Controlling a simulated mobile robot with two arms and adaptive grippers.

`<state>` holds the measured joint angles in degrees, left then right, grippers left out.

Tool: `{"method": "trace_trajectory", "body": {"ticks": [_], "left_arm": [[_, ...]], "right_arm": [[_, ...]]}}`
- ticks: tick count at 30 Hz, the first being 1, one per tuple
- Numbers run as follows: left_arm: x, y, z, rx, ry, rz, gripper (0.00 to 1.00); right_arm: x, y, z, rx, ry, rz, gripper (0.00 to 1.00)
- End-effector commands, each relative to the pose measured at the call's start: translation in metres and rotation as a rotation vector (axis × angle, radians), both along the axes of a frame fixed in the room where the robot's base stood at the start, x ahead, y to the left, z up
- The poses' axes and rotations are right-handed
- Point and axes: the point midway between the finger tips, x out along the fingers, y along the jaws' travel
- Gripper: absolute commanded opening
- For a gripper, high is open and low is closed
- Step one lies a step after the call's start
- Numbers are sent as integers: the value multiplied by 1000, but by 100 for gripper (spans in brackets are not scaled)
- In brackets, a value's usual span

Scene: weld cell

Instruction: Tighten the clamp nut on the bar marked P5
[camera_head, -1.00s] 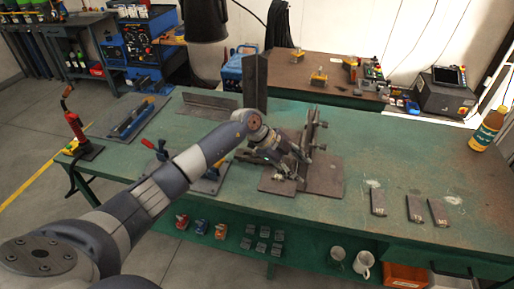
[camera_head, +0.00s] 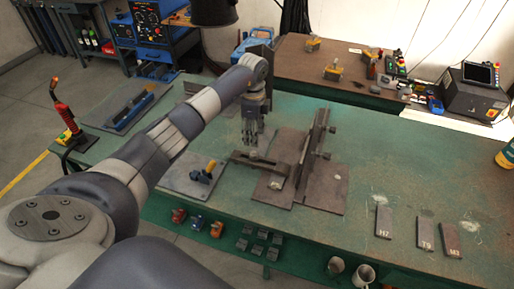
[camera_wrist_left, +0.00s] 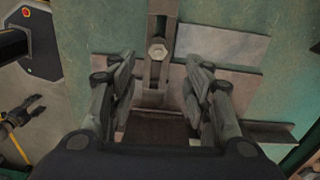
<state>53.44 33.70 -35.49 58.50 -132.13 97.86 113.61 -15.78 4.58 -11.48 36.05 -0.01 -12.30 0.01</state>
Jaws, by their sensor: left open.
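A dark clamp bar (camera_head: 270,165) lies across the steel plates of the fixture in the head view, and no P5 mark is readable on it. In the left wrist view the slotted bar (camera_wrist_left: 155,75) runs away from me with a pale hex nut (camera_wrist_left: 158,50) on it. My left gripper (camera_head: 250,138) points down above the bar's left end. In the left wrist view my gripper (camera_wrist_left: 160,70) is open and empty, with its fingers on either side of the bar and the nut a little beyond the tips. My right gripper is not in view.
An upright steel plate (camera_head: 313,145) with clamps stands right of the bar. The bench's right middle is clear.

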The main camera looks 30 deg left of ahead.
Motion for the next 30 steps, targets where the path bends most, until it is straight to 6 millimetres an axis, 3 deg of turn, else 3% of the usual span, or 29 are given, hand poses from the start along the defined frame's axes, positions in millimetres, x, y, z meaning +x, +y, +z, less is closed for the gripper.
{"method": "trace_trajectory", "body": {"ticks": [4,9,15,20,27,30], "left_arm": [[-2,-1,-27,-3,5,1,46],[-1,-2,-60,-3,3,0,46],[0,-1,-85,-3,0,-1,46],[0,0,-93,-1,-1,-2,46],[0,-1,-94,-1,-1,-2,46],[0,-1,-94,-1,-1,-2,25]], "right_arm": [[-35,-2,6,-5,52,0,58],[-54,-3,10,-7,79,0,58],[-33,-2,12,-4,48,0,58],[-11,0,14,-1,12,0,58],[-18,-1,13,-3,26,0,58],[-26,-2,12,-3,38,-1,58]]}}
